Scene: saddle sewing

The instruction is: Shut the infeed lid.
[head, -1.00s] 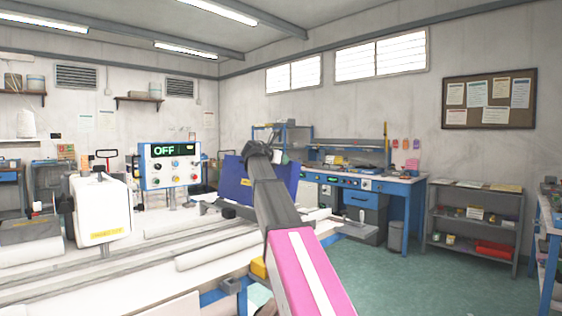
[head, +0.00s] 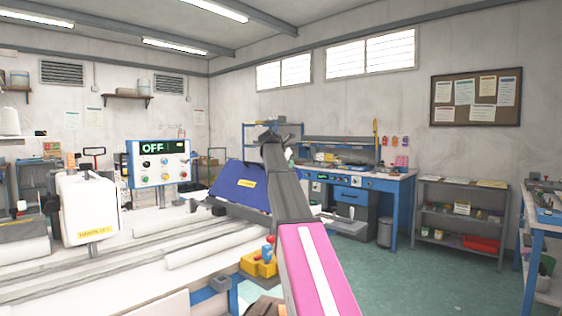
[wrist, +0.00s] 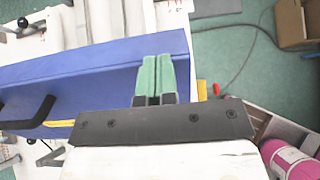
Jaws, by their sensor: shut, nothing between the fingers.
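The infeed lid, a blue panel (head: 238,186) with a yellow label, stands tilted at the far end of the long white machine bed, left of my arm. In the wrist view the blue lid (wrist: 100,72) spans the left half, with a black handle (wrist: 28,115) on its near side. My gripper (wrist: 152,62) has its green fingers pressed together with nothing between them. The fingers overlap the lid's right end in that view; I cannot tell whether they touch it. In the head view my arm hides the lid's right edge and the fingers are not clear.
A control box (head: 159,162) reading OFF stands left of the lid. A yellow block with a red-topped knob (head: 260,262) sits at the bed's near right edge. A blue workbench (head: 350,190) and grey shelf (head: 460,215) are behind. Green floor to the right is open.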

